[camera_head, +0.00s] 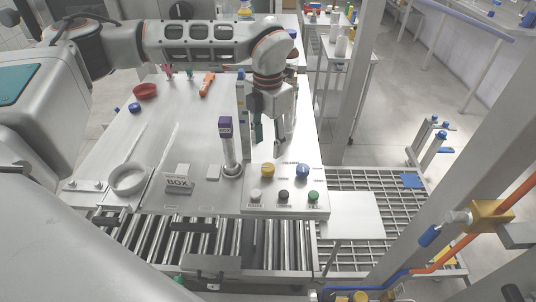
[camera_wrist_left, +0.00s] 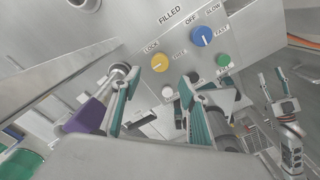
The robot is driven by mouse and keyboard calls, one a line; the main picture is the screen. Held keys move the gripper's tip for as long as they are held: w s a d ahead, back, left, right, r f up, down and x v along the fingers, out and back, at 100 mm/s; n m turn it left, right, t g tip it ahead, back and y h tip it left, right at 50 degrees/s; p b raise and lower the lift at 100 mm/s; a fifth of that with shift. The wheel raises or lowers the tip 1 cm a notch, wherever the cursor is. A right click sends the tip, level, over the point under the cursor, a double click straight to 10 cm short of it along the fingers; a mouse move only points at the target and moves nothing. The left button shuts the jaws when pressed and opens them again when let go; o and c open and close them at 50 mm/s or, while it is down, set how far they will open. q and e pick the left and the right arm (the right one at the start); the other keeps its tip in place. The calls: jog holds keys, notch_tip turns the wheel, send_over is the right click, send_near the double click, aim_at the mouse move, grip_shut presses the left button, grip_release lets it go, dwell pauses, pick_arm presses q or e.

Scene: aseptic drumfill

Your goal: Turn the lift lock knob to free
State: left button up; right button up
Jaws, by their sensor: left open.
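The lift lock knob is yellow (camera_head: 267,171) and sits at the back left of the control panel. In the left wrist view the yellow knob (camera_wrist_left: 160,62) lies between the labels LOCK and FREE; its exact pointing is too small to tell. My left gripper (camera_head: 268,138) hangs above and behind the knob, pointing down. In the wrist view its two teal-padded fingers (camera_wrist_left: 158,82) are spread and empty, with the knob ahead of the gap and not touched. What seems to be my right gripper (camera_wrist_left: 275,80) shows small at the wrist view's right edge.
A blue knob (camera_head: 302,171) with OFF, SLOW and FAST labels is close to the yellow knob's right. White, black and green (camera_head: 313,196) buttons line the panel front. A purple-topped post (camera_head: 225,128) stands left of the gripper. A roller conveyor (camera_head: 240,240) runs in front.

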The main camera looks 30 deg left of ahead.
pick_arm(q)
notch_tip(320, 180, up, 4)
jog(key=shift+f, duration=0.25)
dwell(0.5)
